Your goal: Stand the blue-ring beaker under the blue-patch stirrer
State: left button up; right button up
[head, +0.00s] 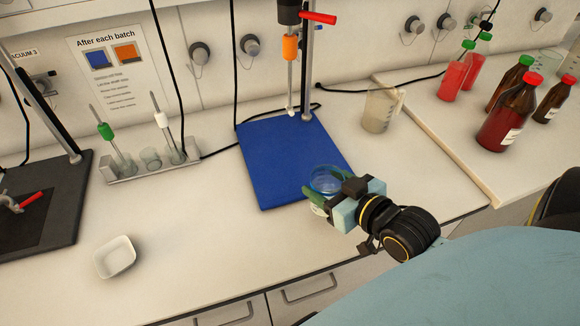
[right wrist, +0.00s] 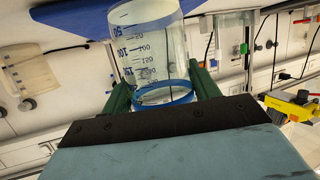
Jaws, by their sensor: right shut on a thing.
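The blue-ring beaker (head: 325,180) is clear, with a blue ring, and shows at the near right corner of the blue mat (head: 280,165). My right gripper (head: 318,195) is shut on it, with green fingers on either side. In the right wrist view the beaker (right wrist: 155,50) shows blue scale marks and its ring between the fingers. I cannot tell whether its base touches the mat. A stirrer (head: 290,60) with an orange sleeve on its shaft hangs over the mat's far part, beyond the beaker. My left gripper is not in view.
A beaker with beige contents (head: 380,110) stands right of the mat. Red and brown bottles (head: 510,115) stand farther right. A rack (head: 150,165) with glassware is left of the mat, a white dish (head: 115,257) at the front left, and a dark stand base (head: 50,190) at far left.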

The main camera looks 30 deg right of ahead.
aim_at(329, 169)
jog(key=s+d+r+y, duration=0.1)
jog(key=s+d, duration=0.2)
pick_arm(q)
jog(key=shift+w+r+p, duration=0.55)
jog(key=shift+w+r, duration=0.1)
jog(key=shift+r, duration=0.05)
pick_arm(e)
jog(key=shift+n, duration=0.3)
jog(key=shift+w+a+r+x, duration=0.1)
jog(key=shift+r+x, duration=0.25)
jog(key=shift+x, duration=2.55)
jog(key=shift+w+a+r+x, duration=0.1)
jog(key=shift+r+x, duration=0.25)
jog(key=shift+x, duration=2.55)
jog(key=shift+w+a+r+x, duration=0.1)
jog(key=shift+r+x, duration=0.25)
jog(key=shift+x, duration=2.6)
jog(key=shift+f, duration=0.1)
jog(key=o, duration=1.2)
jog(key=shift+c, duration=0.2)
jog(key=shift+s, duration=0.2)
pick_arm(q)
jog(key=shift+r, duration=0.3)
pick_arm(e)
jog(key=v, duration=1.1)
jog(key=shift+s+d+r, duration=0.2)
jog(key=shift+s, duration=0.05)
